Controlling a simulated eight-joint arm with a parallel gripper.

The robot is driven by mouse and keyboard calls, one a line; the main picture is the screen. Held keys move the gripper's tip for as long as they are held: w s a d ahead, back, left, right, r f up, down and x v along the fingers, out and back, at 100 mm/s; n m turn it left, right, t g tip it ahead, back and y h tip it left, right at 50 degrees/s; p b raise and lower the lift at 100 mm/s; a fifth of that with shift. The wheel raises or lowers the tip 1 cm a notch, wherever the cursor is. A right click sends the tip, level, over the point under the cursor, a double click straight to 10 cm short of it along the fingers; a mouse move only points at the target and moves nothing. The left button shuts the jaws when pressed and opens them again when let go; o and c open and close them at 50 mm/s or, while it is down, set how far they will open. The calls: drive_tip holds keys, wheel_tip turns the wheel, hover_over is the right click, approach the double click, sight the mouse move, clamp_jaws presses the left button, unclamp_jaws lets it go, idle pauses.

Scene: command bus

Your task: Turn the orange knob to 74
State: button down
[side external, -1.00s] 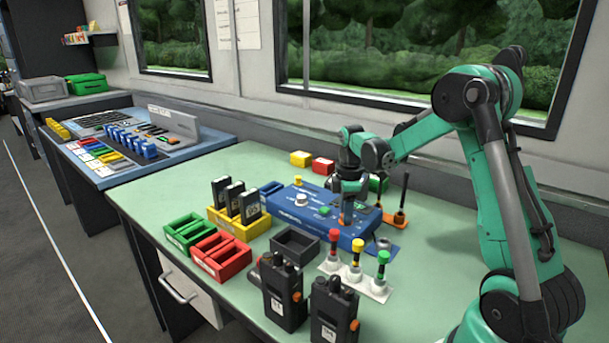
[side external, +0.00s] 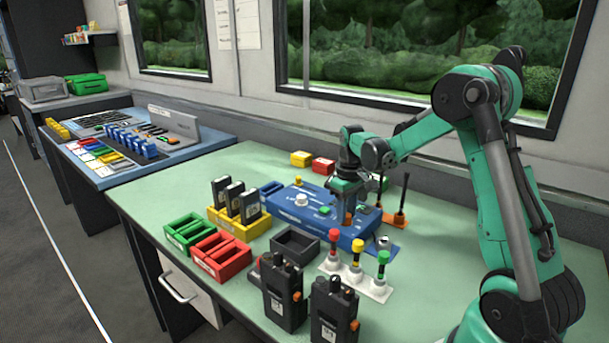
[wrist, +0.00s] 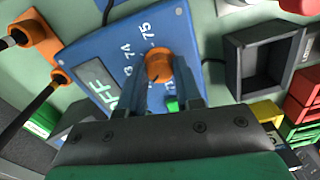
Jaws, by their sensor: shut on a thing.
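The orange knob (wrist: 158,66) sits on the blue control box (wrist: 100,40), with printed marks "74" and "75" beside it in the wrist view. My gripper (wrist: 168,78) is shut on the knob, one finger on each side. A dark line shows on the knob, but I cannot tell which mark it points to. The box's display (wrist: 98,85) appears to read "OFF". In the side view my gripper (side external: 348,218) points down onto the right part of the blue box (side external: 300,222), largely hiding the knob.
A white knob (side external: 301,200) and a green button (side external: 324,210) are on the same box. Orange stands with dark rods (side external: 400,218) are to its right. Capped posts (side external: 357,262), an empty dark tray (side external: 295,244) and radios (side external: 283,298) stand in front.

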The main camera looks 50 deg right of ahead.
drive_tip(key=m, duration=0.4)
drive_tip(key=shift+m, duration=0.3)
drive_tip(key=m, duration=0.3)
drive_tip(key=shift+m, duration=0.3)
drive_tip(key=m, duration=0.3)
drive_tip(key=shift+m, duration=2.2)
drive_tip(key=c, duration=0.6)
unclamp_jaws()
drive_tip(key=shift+r, duration=2.85)
